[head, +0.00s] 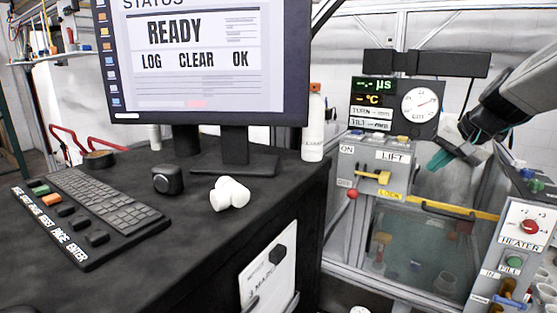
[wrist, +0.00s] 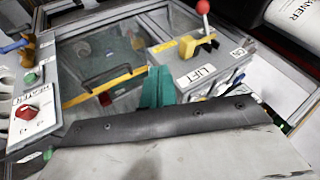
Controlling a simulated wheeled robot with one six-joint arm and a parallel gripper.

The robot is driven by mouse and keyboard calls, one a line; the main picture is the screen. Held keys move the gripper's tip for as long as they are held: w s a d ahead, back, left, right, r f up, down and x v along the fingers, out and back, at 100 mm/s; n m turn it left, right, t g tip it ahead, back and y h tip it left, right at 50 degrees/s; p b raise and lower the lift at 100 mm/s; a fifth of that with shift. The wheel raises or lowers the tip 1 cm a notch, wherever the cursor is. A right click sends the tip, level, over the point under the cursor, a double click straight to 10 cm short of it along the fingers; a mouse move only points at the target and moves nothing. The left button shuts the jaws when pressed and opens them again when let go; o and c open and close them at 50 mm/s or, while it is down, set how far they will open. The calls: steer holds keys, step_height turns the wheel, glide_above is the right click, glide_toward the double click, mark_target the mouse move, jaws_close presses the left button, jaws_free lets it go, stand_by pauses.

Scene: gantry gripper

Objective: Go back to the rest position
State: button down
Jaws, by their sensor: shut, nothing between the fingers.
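My gripper (head: 441,159) is at the right of the head view, in front of the bench with the lift panel. Its teal fingers are shut and empty. In the wrist view the teal fingertips (wrist: 158,86) lie together near the middle, with the glass-covered enclosure and the lift panel beyond them. My fingers appear apart from the lift box (head: 372,172) and its yellow lever; the exact gap is hard to tell.
A black desk (head: 205,260) with a monitor (head: 210,60), keyboard (head: 105,205) and white bottle (head: 314,128) stands at the left. A heater panel (head: 522,232) is at the right. A yellow bar (head: 450,208) crosses the glass-covered enclosure. A gauge display (head: 420,104) stands behind.

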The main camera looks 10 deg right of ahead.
steer(key=s+a+f+n+g, duration=0.1)
steer(key=s+a+f+n, duration=0.1)
steer(key=s+a, duration=0.4)
steer(key=s+a+f+n+g+h, duration=0.1)
steer(key=s+a+f, duration=0.3)
steer(key=s, duration=0.9)
steer(key=s+a+f+n+g, duration=0.2)
steer(key=s+a+n+g, duration=0.1)
steer(key=s+a, duration=0.5)
steer(key=shift+s+a+f+n+h, duration=0.3)
steer(key=shift+s+f+n, duration=0.1)
steer(key=shift+s, duration=0.3)
